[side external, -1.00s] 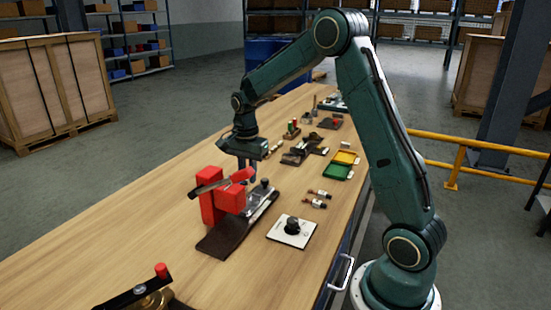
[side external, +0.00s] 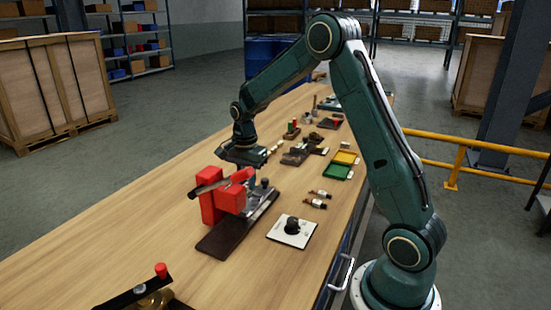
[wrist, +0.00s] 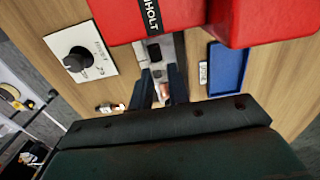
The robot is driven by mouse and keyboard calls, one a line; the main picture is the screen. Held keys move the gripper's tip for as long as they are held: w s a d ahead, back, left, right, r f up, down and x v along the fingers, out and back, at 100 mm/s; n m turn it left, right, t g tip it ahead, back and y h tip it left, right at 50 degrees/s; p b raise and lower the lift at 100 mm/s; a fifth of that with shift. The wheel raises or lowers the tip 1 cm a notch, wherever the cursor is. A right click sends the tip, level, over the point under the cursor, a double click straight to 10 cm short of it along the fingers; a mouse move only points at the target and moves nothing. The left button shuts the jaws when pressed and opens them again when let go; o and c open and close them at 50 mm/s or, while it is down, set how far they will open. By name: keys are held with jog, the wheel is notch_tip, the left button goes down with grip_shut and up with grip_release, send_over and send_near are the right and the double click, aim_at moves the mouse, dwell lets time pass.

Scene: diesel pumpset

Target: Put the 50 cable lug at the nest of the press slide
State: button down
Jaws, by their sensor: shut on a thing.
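The red press (side external: 212,208) stands on a dark base on the bench; in the wrist view its red body (wrist: 265,20) fills the top. Its grey metal slide (wrist: 179,52) runs below that body, with a dark rectangular recess on it. My gripper (wrist: 163,76) is low over the slide, its dark fingers close together on a small metallic piece (wrist: 163,91), taken as the 50 cable lug. The lug is small and partly hidden by the fingers. I cannot tell whether the lug touches the slide.
A white plate with a black knob (side external: 291,231) lies in front of the press. Green (side external: 337,172) and yellow (side external: 346,157) trays are farther back. A blue tray (wrist: 228,70) lies beside the slide in the wrist view.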

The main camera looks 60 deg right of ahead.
aim_at(248, 206)
jog(key=shift+f, duration=2.6)
jog(key=shift+f, duration=0.4)
jog(key=c, duration=1.3)
grip_release()
jog(key=shift+o, duration=0.2)
jog(key=shift+r, duration=0.2)
jog(key=shift+r, duration=3.35)
